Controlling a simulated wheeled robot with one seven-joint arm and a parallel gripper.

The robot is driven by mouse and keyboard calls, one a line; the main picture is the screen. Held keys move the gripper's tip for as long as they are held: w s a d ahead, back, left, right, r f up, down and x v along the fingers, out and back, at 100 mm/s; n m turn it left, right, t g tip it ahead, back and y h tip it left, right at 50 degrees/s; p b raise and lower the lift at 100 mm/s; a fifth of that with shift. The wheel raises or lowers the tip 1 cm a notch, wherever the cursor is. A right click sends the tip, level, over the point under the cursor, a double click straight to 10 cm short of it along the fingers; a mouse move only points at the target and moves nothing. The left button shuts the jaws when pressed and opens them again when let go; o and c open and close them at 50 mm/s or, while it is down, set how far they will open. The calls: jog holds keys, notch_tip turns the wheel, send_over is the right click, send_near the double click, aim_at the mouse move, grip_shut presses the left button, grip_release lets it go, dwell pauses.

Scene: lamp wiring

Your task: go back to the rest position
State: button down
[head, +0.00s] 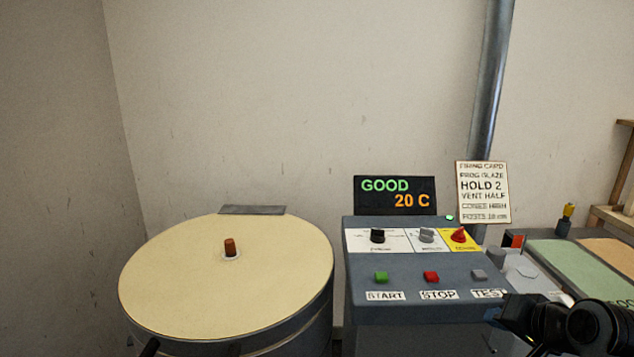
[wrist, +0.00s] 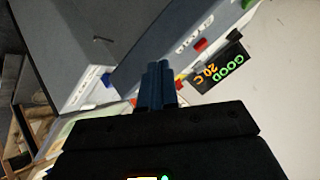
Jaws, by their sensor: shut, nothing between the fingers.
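My gripper (wrist: 157,88) shows in the wrist view with its two blue-grey fingers closed together and nothing between them. It is in front of the grey control box, whose front and buttons show behind the fingers at a tilt. In the head view, dark parts of my arm reach in at the bottom right, beside the right end of the control box (head: 400,312). The fingertips cannot be made out there.
A round kiln (head: 190,290) with a cream lid and brown plug (head: 229,247) stands left. A display (head: 395,196) reads GOOD, 20 C. A firing card (head: 483,192) stands behind the box. A bench with green (head: 575,262) and orange mats is at right.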

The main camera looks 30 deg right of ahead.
jog(key=s+a+f+n+t, duration=0.1)
jog(key=s+a+f+n, duration=0.2)
jog(key=a, duration=0.7)
jog(key=s+a+f+n+t, duration=0.1)
jog(key=s+a+f, duration=0.3)
jog(key=a, duration=0.6)
jog(key=s+a+r+n+t+y, duration=0.1)
jog(key=s+a+r+n, duration=0.1)
jog(key=s, duration=0.3)
jog(key=s+a+r+n+t+y, duration=0.1)
jog(key=s+a+r+n, duration=0.2)
jog(key=s+a+n, duration=0.1)
jog(key=s+a+r+n+t+y+b, duration=0.1)
jog(key=s+a+r+n+y, duration=0.1)
jog(key=s+a, duration=0.3)
jog(key=s+r+n, duration=0.1)
jog(key=s, duration=0.1)
jog(key=shift+s+a+r+t, duration=0.15)
jog(key=shift+s+r+t, duration=0.05)
jog(key=shift+s+t, duration=0.15)
jog(key=c, duration=1.9)
grip_release()
